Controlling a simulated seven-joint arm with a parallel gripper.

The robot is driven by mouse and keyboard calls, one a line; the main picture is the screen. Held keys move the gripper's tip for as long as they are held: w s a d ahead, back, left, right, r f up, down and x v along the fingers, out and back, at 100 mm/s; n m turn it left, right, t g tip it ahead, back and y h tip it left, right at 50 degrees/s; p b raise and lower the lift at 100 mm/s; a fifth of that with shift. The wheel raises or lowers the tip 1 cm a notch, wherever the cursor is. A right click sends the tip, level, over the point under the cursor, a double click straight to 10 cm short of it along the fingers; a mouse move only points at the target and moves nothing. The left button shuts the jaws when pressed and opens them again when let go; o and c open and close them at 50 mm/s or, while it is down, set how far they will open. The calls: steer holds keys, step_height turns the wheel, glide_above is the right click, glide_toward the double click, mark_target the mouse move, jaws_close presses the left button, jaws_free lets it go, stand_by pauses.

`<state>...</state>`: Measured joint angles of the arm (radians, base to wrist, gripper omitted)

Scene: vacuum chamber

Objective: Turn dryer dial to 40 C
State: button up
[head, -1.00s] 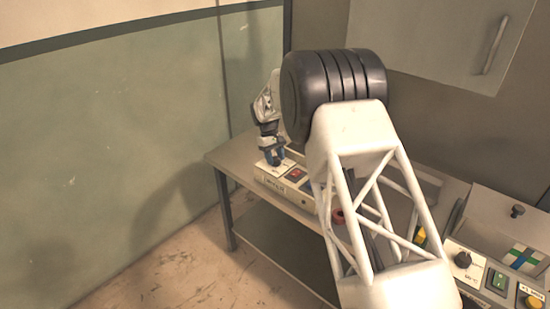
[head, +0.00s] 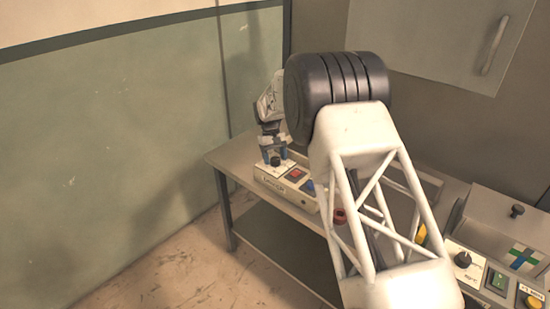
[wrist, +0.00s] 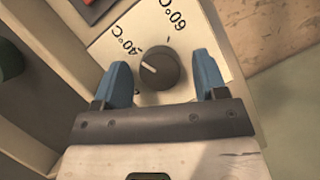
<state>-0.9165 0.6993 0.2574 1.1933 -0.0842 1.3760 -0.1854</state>
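The dryer dial (wrist: 159,71) is a dark round knob with a pale pointer line, on a cream panel marked 40°C and 60°C. Its pointer line is toward the upper left in the wrist view, roughly on the 40°C side. In the head view the dial (head: 275,162) is on the left end of the dryer panel (head: 285,185). My gripper (wrist: 163,78) is open, with a blue finger on each side of the dial and a visible gap on both sides. In the head view my gripper (head: 274,153) is just above the dial.
A red button (head: 297,174) and a blue button (head: 308,186) sit right of the dial. The metal table (head: 228,157) bears the dryer. Another panel with a black knob (head: 463,259) and a green switch (head: 497,279) is at the right. A cabinet (head: 420,40) hangs above.

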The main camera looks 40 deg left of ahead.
stand_by(0.3)
steer(key=v, duration=0.7)
steer(key=shift+r, duration=0.35)
steer(key=shift+w+a, duration=0.1)
stand_by(0.4)
